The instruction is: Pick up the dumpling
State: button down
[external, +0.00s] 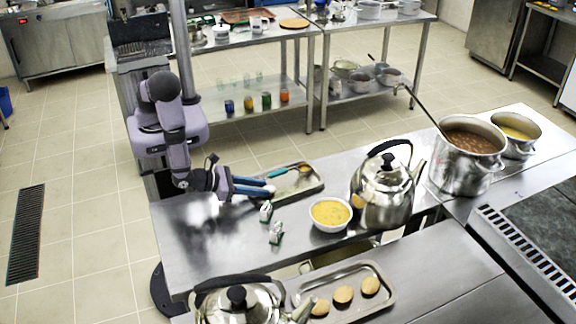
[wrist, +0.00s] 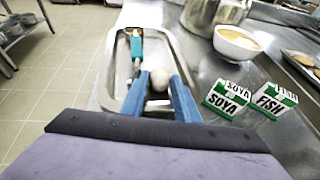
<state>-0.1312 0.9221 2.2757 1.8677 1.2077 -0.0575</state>
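The dumpling (wrist: 158,80), a small whitish round lump, shows in the wrist view on the near part of a metal tray (wrist: 104,80). My gripper (wrist: 160,74) is open, with its two blue fingers on either side of the dumpling. I cannot tell whether either finger touches it. In the external view my gripper (external: 271,184) reaches low over the left end of the tray (external: 312,186). The dumpling cannot be made out there; the fingers seem to hide it.
A teal-handled utensil (wrist: 136,48) lies in the tray beyond the fingers. Soya (wrist: 228,98) and fish (wrist: 272,99) cartons stand right of the tray. A bowl of yellow food (external: 330,214) and a kettle (external: 383,190) stand farther right. Bare counter (external: 200,235) lies at the left.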

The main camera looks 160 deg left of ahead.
jog(key=shift+w+d+f, duration=0.2)
jog(key=shift+f, duration=0.1)
jog(key=shift+w+a+r, duration=0.1)
jog(key=shift+w+r, duration=0.05)
jog(key=shift+r, duration=0.4)
notch_tip(320, 180, up, 9)
jog(key=shift+b, duration=0.45)
dwell(0.4)
jog(key=w+a, duration=0.3)
jog(key=w, duration=0.3)
jog(key=w+a+r, duration=0.1)
jog(key=w+a, duration=0.2)
jog(key=w, duration=0.4)
jog(key=w+a, duration=0.4)
jog(key=w, duration=0.2)
jog(key=shift+w+a+r, duration=0.1)
jog(key=shift+w+r, duration=0.1)
jog(key=shift+w+a+r, duration=0.1)
jog(key=shift+w+a, duration=0.15)
jog(key=shift+w, duration=0.1)
